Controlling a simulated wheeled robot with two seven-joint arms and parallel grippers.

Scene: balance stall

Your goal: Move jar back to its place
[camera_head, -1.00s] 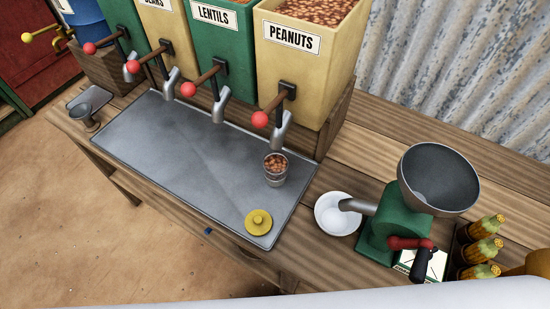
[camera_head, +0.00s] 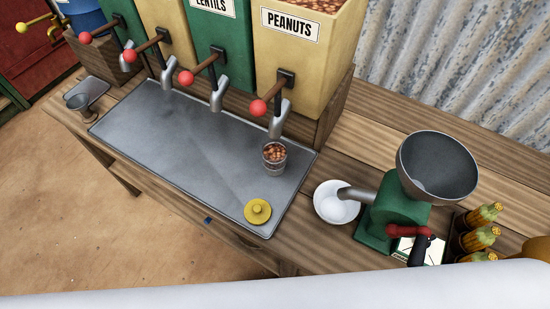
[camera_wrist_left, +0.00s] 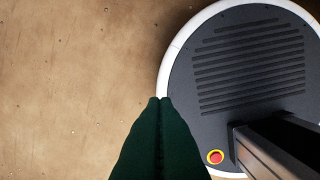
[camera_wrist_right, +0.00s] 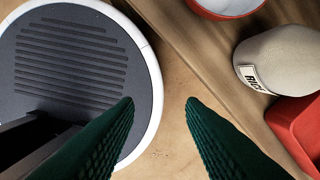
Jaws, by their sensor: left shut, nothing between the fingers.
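A clear jar (camera_head: 274,158) filled with brown peanuts stands upright and without a lid on the metal tray (camera_head: 170,150), below the spout of the peanuts dispenser (camera_head: 300,50). A yellow lid with a knob (camera_head: 257,211) lies on the tray's front right corner, apart from the jar. My left gripper (camera_wrist_left: 160,100) is shut and empty, over the floor beside my base in the left wrist view. My right gripper (camera_wrist_right: 160,100) is open and empty, its fingers spread above the floor beside my base. Neither gripper shows in the head view.
Right of the tray are a white bowl (camera_head: 334,202), a green grinder (camera_head: 395,210) with a grey hopper, and several corn cobs (camera_head: 480,238). The right wrist view shows a rice sack (camera_wrist_right: 282,58) and a red container (camera_wrist_right: 298,125).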

